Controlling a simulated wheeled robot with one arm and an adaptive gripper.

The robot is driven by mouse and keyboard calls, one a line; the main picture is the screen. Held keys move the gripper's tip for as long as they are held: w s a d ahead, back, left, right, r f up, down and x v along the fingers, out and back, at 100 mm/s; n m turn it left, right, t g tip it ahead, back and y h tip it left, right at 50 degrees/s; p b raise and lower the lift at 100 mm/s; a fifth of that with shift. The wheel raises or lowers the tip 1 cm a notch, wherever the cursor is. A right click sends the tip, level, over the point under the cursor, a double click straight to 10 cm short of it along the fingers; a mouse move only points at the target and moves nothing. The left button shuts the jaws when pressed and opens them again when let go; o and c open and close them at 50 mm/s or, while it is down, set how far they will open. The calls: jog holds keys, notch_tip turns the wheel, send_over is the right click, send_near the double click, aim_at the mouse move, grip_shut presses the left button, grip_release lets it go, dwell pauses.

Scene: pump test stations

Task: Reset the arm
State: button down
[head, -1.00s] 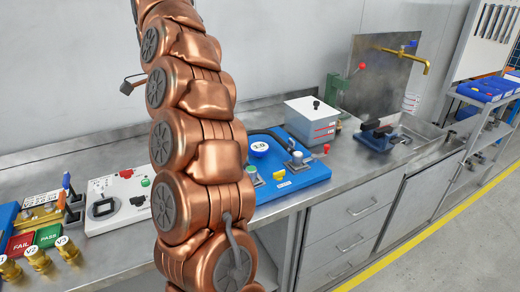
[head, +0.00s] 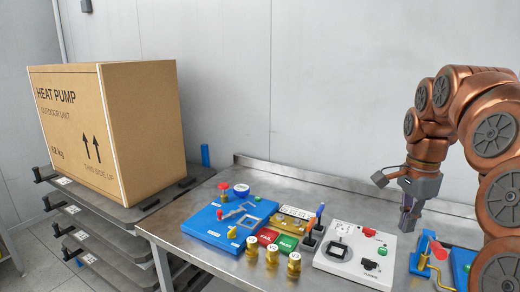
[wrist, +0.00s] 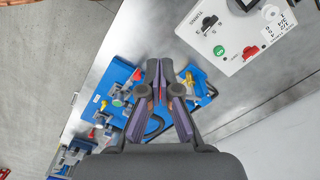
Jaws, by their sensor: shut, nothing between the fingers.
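My gripper (head: 406,224) hangs fingers-down at the right of the head view, at the end of my copper-coloured arm. It is above the steel bench (head: 345,200), just behind the right side of the white control panel (head: 347,252). In the wrist view my gripper's fingers (wrist: 160,68) are together with nothing between them. A blue board (wrist: 120,82) with fittings lies beyond the fingers there. My arm hides part of the bench's right side in the head view.
A blue station board (head: 210,228), brass fittings (head: 271,256), a red FAIL block (head: 268,236) and a green PASS block (head: 285,244) are on the bench. A large heat pump carton (head: 150,130) stands on a rack at left. Open air lies left of my gripper.

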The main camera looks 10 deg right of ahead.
jog(key=s+a+f+n+p, duration=0.1)
jog(key=s+a+f+n, duration=0.2)
jog(key=s+a+n, duration=0.35)
jog(key=s+a+f+n, duration=0.2)
jog(key=s+a+n, duration=0.15)
jog(key=a, duration=0.55)
jog(key=s+a+f+n+g, duration=0.1)
jog(key=s+a+f+n, duration=0.1)
jog(key=s, duration=0.5)
jog(key=s+a+f+n, duration=0.3)
jog(key=s+f+n, duration=0.2)
jog(key=s+f, duration=0.2)
jog(key=shift+s+f+n+g+p, duration=0.15)
jog(key=shift+f+n+g+p, duration=0.15)
jog(key=shift+g+p, duration=0.1)
